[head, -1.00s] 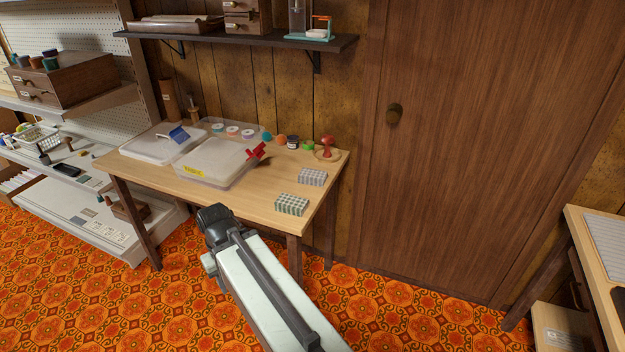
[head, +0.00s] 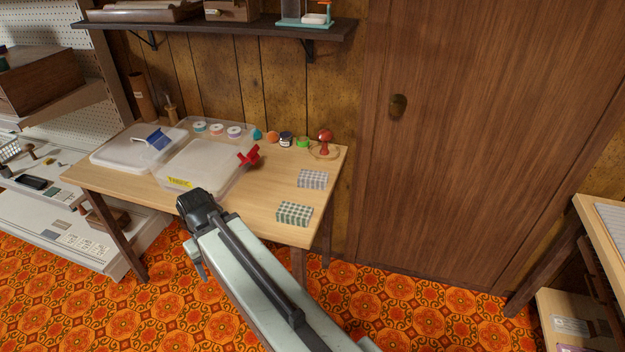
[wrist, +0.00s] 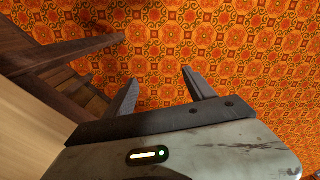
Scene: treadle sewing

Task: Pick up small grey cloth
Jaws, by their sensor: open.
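A small grey checked cloth (head: 313,179), folded into a block, lies on the right part of the wooden table (head: 262,204) in the head view. A green checked folded cloth (head: 294,213) lies just in front of it. My gripper shows in the wrist view (wrist: 160,88), open and empty, with its two fingers apart over the patterned floor. In the head view my arm mostly hides it, in front of the table. It is apart from both cloths, and neither shows in the wrist view.
Small spools, jars and a red pincushion (head: 325,138) line the back. A shelf (head: 215,27) hangs above.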

